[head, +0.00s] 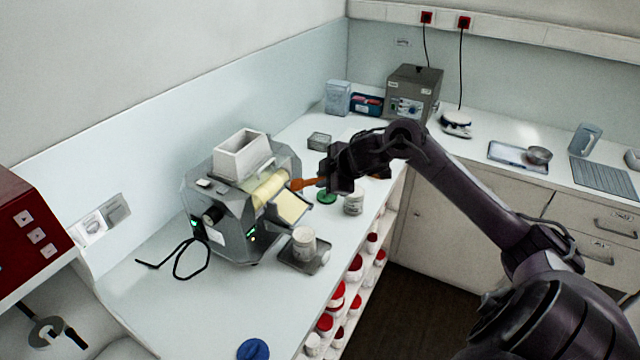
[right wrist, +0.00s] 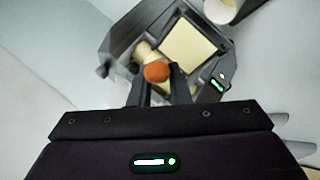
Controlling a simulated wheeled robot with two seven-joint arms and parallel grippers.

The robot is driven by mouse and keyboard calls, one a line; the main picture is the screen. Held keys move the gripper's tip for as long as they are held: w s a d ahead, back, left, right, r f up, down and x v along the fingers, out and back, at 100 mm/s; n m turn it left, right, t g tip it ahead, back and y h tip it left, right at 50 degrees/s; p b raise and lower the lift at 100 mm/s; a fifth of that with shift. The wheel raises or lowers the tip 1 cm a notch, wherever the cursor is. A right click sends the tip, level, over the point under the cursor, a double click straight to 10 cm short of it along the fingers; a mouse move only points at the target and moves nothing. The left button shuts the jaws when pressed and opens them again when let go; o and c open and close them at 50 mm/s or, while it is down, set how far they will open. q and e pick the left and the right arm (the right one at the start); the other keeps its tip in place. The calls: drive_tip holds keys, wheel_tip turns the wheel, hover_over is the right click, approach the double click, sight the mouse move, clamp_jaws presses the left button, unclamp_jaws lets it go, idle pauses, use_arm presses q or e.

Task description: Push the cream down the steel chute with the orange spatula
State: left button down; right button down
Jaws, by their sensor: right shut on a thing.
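The cream mill (head: 228,200) stands on the left counter, with a white hopper on top and a cream-coated roller (head: 270,187) at its front. Below the roller is the chute (head: 292,207), its face covered with pale yellow cream; it also shows in the right wrist view (right wrist: 187,52). My right gripper (head: 328,178) is beside the mill, shut on the orange spatula (head: 304,184). The spatula points left toward the roller; I cannot tell whether it touches. In the right wrist view the orange end (right wrist: 157,71) sits between the fingers. My left gripper is not in view.
A white jar (head: 304,243) stands on a grey tray (head: 303,258) just below the chute. Another jar (head: 353,202) and a green lid (head: 326,197) lie near my gripper. The counter's front left is mostly clear.

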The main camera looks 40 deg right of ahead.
drive_tip(key=shift+s+d+r, duration=0.15)
drive_tip(key=shift+s+r, duration=0.15)
drive_tip(key=shift+r, duration=0.45)
drive_tip(key=shift+s+d+r, duration=0.15)
drive_tip(key=shift+s+r, duration=0.15)
drive_tip(key=shift+r, duration=0.4)
drive_tip(key=shift+s+d+r, duration=0.1)
drive_tip(key=shift+s+r, duration=0.2)
drive_tip(key=shift+r, duration=0.4)
drive_tip(key=shift+w+a, duration=0.1)
